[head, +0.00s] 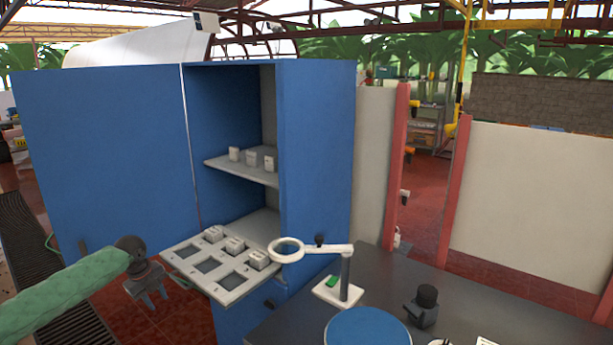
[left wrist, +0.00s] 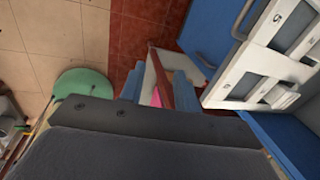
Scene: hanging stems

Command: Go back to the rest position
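My left arm in its green sleeve comes in from the left in the head view. My left gripper (head: 150,302) hangs over the red floor in front of the blue cabinet (head: 105,150), left of the pulled-out tray (head: 190,268). Its fingers look apart, with nothing visible between them. In the left wrist view the dark gripper body fills the bottom, and the tray (left wrist: 237,85) shows at the right, apart from it. My right gripper does not show in either view.
The tray has square recesses and several small pale blocks. More blocks (head: 252,158) stand on the shelf inside the cabinet. A ring magnifier (head: 287,250) on a stand, a dark device (head: 422,307) and a blue disc (head: 367,330) are on the grey table (head: 480,305).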

